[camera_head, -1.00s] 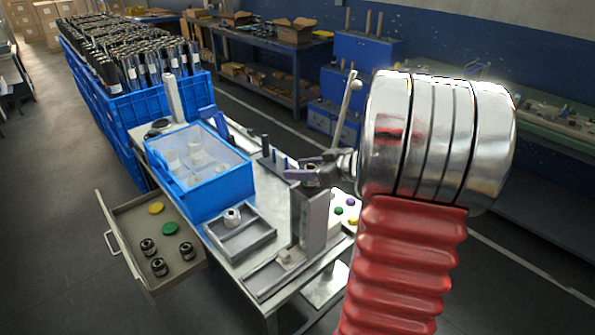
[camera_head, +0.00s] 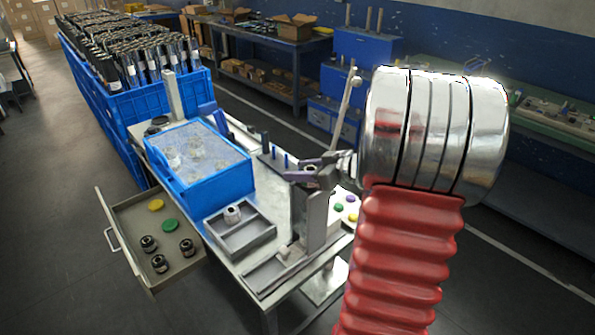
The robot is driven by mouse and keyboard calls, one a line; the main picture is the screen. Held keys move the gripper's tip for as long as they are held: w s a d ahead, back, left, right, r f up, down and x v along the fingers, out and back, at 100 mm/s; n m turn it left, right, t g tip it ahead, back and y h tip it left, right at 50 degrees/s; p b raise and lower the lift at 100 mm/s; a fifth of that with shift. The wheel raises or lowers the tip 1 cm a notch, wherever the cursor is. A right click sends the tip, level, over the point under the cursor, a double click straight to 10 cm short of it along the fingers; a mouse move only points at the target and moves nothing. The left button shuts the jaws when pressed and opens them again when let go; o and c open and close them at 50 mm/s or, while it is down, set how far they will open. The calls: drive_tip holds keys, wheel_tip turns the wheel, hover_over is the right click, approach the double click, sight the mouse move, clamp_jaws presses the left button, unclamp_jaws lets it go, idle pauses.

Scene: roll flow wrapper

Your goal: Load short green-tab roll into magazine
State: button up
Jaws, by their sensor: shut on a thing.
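My gripper (camera_head: 312,174) is at the end of my arm, right of the table's middle. Its dark fingers are at the top of an upright grey block (camera_head: 315,218), which may be the magazine. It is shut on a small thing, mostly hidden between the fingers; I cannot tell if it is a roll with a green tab. A grey tray (camera_head: 262,235) left of the block holds one small pale roll (camera_head: 232,214). I cannot make out a green tab on it.
An open drawer (camera_head: 128,229) at the left holds several dark rolls (camera_head: 159,263), a yellow disc (camera_head: 156,205) and a green disc (camera_head: 170,225). A blue bin (camera_head: 210,193) stands on the table. Coloured discs lie on a white plate (camera_head: 342,217) behind the block.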

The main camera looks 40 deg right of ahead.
drive_tip(key=shift+f, duration=0.65)
drive_tip(key=o, duration=1.2)
drive_tip(key=shift+f, duration=0.1)
drive_tip(key=shift+o, duration=0.2)
drive_tip(key=v, duration=1.3)
drive_tip(key=shift+s, duration=0.35)
drive_tip(key=shift+d, duration=0.1)
